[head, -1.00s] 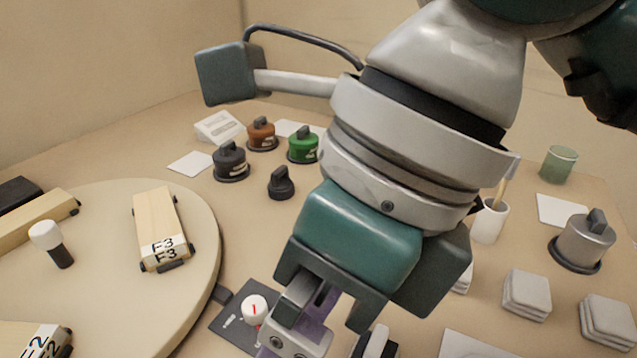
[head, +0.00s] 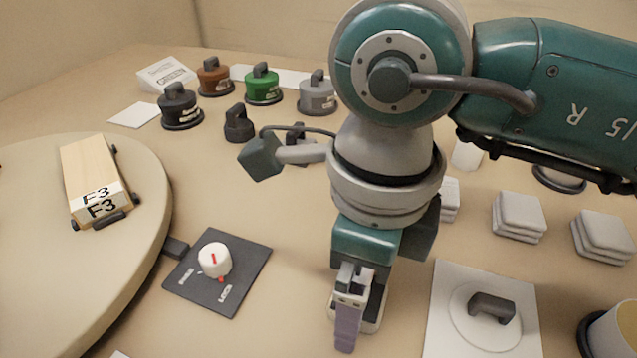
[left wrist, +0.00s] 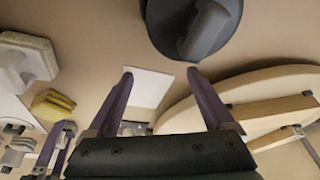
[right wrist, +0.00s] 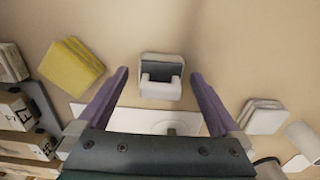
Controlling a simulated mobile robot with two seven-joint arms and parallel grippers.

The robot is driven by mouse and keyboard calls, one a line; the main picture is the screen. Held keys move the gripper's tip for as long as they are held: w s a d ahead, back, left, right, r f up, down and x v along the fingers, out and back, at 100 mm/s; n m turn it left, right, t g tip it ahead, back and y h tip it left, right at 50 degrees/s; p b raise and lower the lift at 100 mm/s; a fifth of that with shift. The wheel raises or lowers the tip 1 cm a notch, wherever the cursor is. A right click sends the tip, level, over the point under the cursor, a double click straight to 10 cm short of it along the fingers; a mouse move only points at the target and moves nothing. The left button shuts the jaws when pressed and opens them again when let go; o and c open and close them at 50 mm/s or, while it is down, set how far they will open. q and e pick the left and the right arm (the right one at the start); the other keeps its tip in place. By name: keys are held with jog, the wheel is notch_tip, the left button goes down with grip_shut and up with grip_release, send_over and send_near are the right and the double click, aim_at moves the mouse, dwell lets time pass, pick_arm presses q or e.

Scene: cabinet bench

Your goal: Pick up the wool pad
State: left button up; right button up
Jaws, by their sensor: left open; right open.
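A small pale pad with a dark top and pale handle, which looks like the wool pad, lies on the bench in the right wrist view (right wrist: 161,92). In the head view it (head: 373,318) is mostly hidden behind my right gripper (head: 348,335). My right gripper is open, and in the right wrist view its purple fingers (right wrist: 160,78) stand on either side of the pad with gaps. Whether they are down at its height is unclear. My left gripper (left wrist: 161,78) is open and empty, with a dark knobbed canister (left wrist: 192,25) beyond its fingers; it is outside the head view.
A white board with a dark handle (head: 492,307) lies right of the pad. A black panel with a white knob (head: 215,260) and the round turntable (head: 150,200) are left. Stacked pale pads (head: 519,215) stand right. Knobbed canisters (head: 263,86) line the back. A yellow sponge (right wrist: 72,65) is nearby.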

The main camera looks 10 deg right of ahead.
jog(key=shift+f, duration=0.15)
jog(key=c, duration=1.4)
